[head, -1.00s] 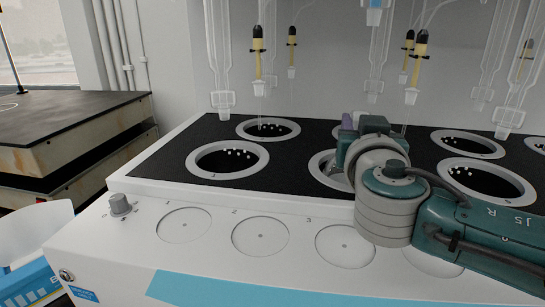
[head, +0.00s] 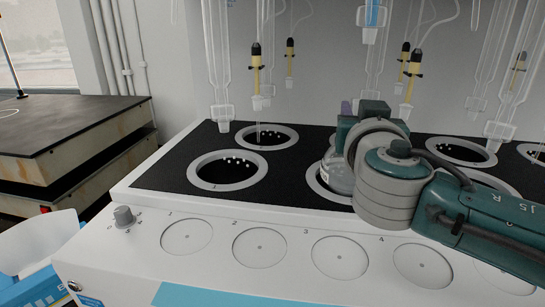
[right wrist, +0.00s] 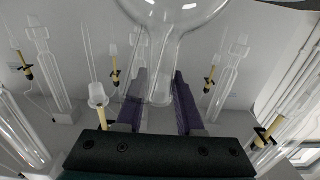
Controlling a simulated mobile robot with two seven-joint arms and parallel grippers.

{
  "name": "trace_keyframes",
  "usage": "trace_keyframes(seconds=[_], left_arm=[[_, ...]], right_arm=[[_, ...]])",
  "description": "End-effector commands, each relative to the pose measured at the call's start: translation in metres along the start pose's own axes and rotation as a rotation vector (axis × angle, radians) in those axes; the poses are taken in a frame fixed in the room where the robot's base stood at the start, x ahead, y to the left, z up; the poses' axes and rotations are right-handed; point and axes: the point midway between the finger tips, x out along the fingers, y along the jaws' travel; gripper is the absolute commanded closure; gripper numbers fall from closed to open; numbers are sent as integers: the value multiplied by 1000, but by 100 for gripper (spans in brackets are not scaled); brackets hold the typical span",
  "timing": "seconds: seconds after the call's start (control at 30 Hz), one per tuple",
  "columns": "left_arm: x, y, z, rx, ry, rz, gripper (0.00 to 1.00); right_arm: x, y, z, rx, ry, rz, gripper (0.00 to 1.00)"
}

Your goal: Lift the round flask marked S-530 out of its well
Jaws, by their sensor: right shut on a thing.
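The round clear-glass flask (head: 340,176) shows in the head view at the front middle well, partly hidden behind my right arm. Its bulb shows above the well's pale ring (head: 320,187); how far its underside is from the well cannot be told. In the right wrist view the flask's bulb (right wrist: 172,14) is at the top edge and its neck (right wrist: 158,75) lies between the purple fingers. My right gripper (right wrist: 160,98) is shut on the neck; in the head view its fingers are mostly hidden. No S-530 marking is readable. My left gripper is not in view.
Empty wells (head: 228,170) with pale rings lie left and right of the flask in the black top (head: 290,160). Glass condensers (head: 220,75) and yellow-black fittings (head: 256,70) hang above and behind. Numbered round plates (head: 260,246) line the white front.

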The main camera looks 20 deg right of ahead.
Motion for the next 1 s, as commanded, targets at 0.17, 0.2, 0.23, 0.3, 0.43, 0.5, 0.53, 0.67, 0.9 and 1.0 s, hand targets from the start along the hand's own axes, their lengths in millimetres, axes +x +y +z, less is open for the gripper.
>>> trace_keyframes(seconds=[0.17,0.2,0.23,0.3,0.43,0.5,0.53,0.67,0.9,1.0], left_arm=[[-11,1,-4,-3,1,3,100],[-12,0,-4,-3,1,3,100],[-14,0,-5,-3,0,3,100],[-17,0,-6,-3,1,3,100],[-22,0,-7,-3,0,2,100],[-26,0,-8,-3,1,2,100],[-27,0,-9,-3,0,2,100],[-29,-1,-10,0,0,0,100],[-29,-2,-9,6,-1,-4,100],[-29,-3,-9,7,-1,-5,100]], right_arm=[[0,0,-15,2,2,0,100],[0,0,-18,2,2,0,100],[0,0,-20,2,2,0,100],[0,0,-24,1,1,-1,100],[0,0,-33,2,2,-1,100],[0,0,-38,3,2,0,100],[0,0,-39,2,2,0,100],[0,0,-44,1,2,0,100],[0,0,-44,0,2,0,100],[0,0,-44,0,2,-1,100]])
